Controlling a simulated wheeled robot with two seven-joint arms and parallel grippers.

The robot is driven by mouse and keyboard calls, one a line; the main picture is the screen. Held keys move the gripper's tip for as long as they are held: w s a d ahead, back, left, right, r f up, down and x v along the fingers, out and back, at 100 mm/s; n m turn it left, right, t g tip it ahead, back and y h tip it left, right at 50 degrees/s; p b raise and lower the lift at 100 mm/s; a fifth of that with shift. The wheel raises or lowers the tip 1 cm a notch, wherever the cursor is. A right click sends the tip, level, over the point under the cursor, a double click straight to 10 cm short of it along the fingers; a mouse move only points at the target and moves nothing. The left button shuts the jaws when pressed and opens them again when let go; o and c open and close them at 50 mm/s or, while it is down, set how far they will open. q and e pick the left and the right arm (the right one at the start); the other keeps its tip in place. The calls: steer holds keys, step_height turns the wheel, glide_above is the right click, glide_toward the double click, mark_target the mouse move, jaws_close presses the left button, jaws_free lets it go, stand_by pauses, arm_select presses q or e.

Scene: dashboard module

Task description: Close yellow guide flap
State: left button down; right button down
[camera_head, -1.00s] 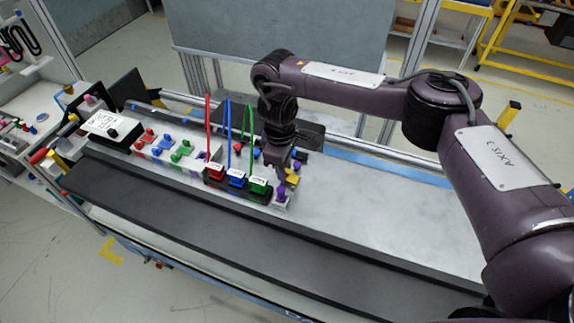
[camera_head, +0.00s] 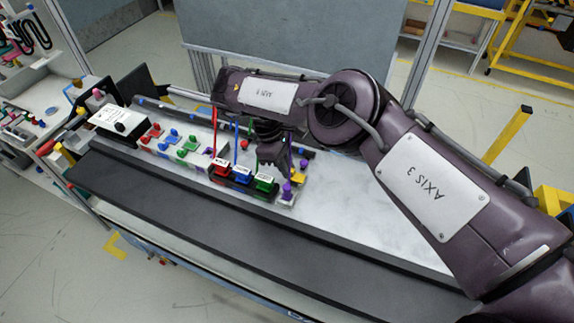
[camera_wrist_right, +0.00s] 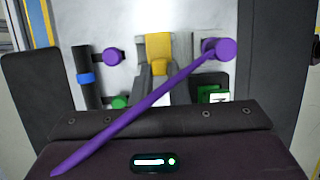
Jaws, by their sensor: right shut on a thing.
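The yellow guide flap (camera_head: 299,178) is at the right end of the row of parts on the grey bench, beside a purple plug (camera_head: 287,190). In the right wrist view the yellow flap (camera_wrist_right: 158,46) is at upper centre, with a smaller yellow part at its lower end. My right gripper (camera_wrist_right: 159,78) points at it, its grey fingers close together around that lower yellow part. The contact is partly hidden. In the head view my right gripper (camera_head: 276,163) is just behind the green connector. My left gripper is not in view.
A purple cable (camera_wrist_right: 130,117) crosses in front of the wrist camera from the purple plug (camera_wrist_right: 222,48). The bench top (camera_head: 365,215) to the right is clear.

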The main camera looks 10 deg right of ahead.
steer(key=shift+s+f, duration=0.15)
steer(key=shift+f, duration=0.15)
steer(key=c, duration=1.5)
jaws_free()
steer(key=shift+o, duration=0.5)
